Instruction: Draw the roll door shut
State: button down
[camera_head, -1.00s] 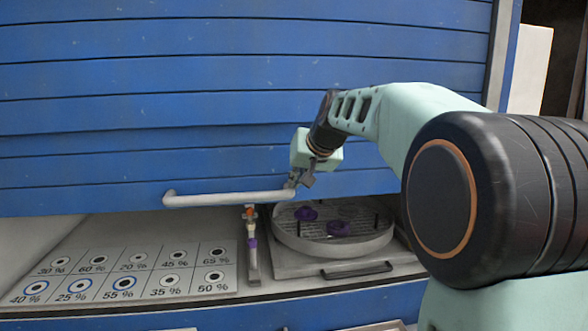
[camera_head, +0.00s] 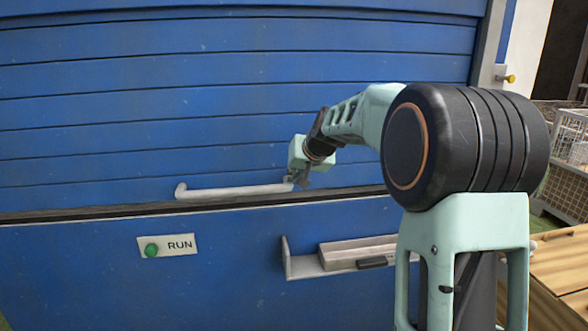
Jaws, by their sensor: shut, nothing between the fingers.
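The blue slatted roll door (camera_head: 230,110) fills the upper part of the head view. Its lower edge is down at the dark sill (camera_head: 110,212) along the top of the blue lower panel; I cannot tell whether a thin gap is left there. The pale bar handle (camera_head: 235,192) runs across the door's bottom slat. My gripper (camera_head: 296,183) is at the right end of this handle, touching or very close to it. Its fingers are small in the picture and look shut, with nothing seen between them. The inside of the cabinet is hidden behind the door.
The lower panel bears a green button (camera_head: 151,250) on a RUN plate (camera_head: 182,244) and a small pale shelf (camera_head: 345,255) with a dark object. A yellow knob (camera_head: 510,79) is on the right post. A wire crate (camera_head: 570,140) and wooden box (camera_head: 560,265) stand at the right.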

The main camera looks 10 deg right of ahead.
jog(key=shift+a+f+b, duration=0.1)
jog(key=shift+f+b, duration=0.85)
jog(key=shift+f, duration=1.1)
jog(key=shift+s+f, duration=0.1)
